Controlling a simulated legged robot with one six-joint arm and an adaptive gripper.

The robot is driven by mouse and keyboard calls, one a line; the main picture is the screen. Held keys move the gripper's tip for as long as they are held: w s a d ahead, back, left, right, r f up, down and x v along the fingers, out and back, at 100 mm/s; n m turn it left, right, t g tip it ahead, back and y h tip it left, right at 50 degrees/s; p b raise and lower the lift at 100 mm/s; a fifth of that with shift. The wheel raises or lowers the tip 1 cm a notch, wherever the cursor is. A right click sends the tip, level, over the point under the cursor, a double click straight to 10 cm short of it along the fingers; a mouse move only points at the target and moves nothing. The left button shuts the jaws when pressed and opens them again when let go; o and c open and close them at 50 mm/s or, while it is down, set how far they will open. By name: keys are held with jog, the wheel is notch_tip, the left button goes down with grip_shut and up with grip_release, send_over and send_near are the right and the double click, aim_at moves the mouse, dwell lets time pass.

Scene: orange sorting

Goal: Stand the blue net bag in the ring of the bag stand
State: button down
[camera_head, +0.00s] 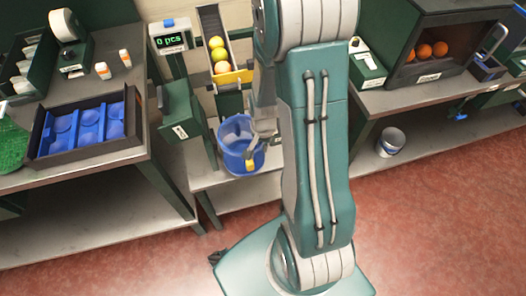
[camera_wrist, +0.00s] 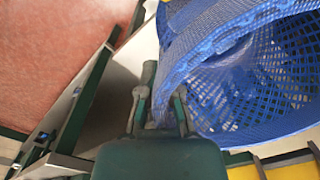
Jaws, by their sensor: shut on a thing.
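The blue net bag (camera_head: 230,133) hangs open-mouthed and roughly upright below the fruit chute in the head view. It fills the right of the wrist view (camera_wrist: 245,100), its mesh wall and rim close to my fingers. My gripper (camera_head: 262,132) is shut on the bag's rim at its right side; its fingers also show in the wrist view (camera_wrist: 160,100). A small yellow piece (camera_head: 250,164) shows at the front of the bag. I cannot make out the stand's ring, nor tell whether the bag is inside it.
A chute (camera_head: 232,76) with yellow and orange fruit is above the bag. A counter display (camera_head: 170,38) and a green box (camera_head: 180,112) stand left of it. A blue-lined tray (camera_head: 50,153) lies on the left table. A white bucket (camera_head: 390,141) stands on the right lower shelf.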

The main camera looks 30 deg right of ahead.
jog(key=w+d, duration=0.3)
jog(key=w, duration=0.6)
jog(key=shift+a+f, duration=0.15)
jog(key=shift+f, duration=1.2)
jog(key=shift+a+f, duration=0.15)
jog(key=shift+f, duration=1.2)
jog(key=shift+r, duration=0.1)
jog(key=c, duration=0.7)
grip_release()
jog(key=shift+r, duration=4.5)
